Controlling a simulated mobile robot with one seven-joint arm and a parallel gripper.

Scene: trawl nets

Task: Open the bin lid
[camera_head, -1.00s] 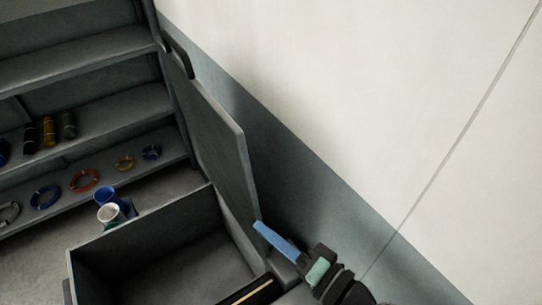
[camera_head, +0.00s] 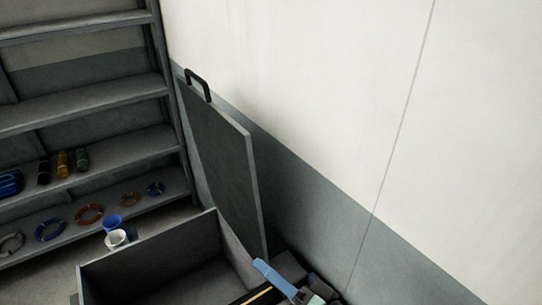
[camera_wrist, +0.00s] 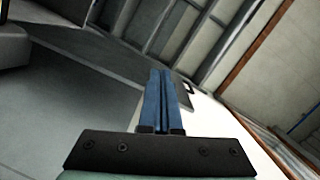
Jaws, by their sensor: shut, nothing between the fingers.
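The grey bin (camera_head: 110,270) stands at the bottom of the head view, its inside showing from above. Its flat grey lid (camera_head: 222,150) stands up steeply at the bin's right side, by the wall, so the bin is open. A black handle (camera_head: 198,84) sits on the lid's top edge; it also shows small in the wrist view (camera_wrist: 187,88). My gripper (camera_head: 262,266) has blue fingers pressed together with nothing between them. It is at the lid's lower right corner in the head view; I cannot tell whether it touches. The closed fingers show mid-picture in the wrist view (camera_wrist: 160,76).
A grey shelf unit (camera_head: 90,105) on the left holds coloured rings and several small rolls. A pale wall (camera_head: 300,70) with a grey lower band closes off the right side.

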